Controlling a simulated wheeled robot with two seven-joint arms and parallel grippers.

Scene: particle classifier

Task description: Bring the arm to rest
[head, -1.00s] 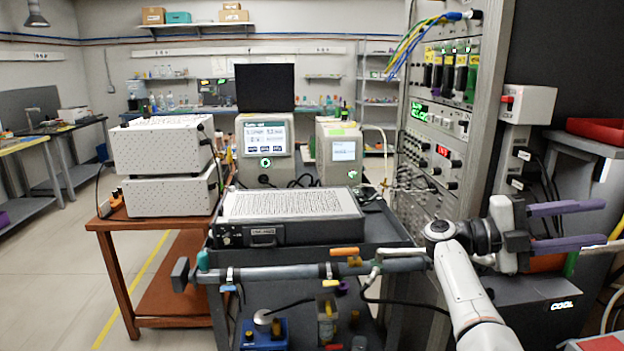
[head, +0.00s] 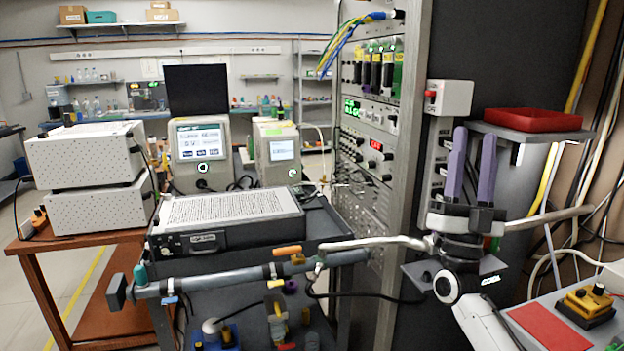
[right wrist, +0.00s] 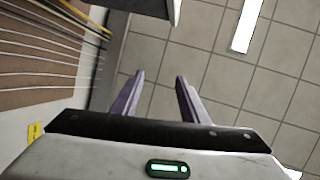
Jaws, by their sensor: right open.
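My right gripper (head: 472,168) is on the right side of the head view, in front of the instrument rack. Its two purple fingers point upward, apart, with nothing between them. In the right wrist view the open fingers (right wrist: 158,90) frame only the tiled ceiling (right wrist: 200,50). My left gripper is in neither view.
A red tray (head: 533,120) sits on a grey shelf just right of the fingers. The tall instrument rack (head: 375,150) stands left of them. A horizontal pipe (head: 225,280) crosses in front of the cart. A red mat (head: 545,328) and a yellow device (head: 588,302) lie at lower right.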

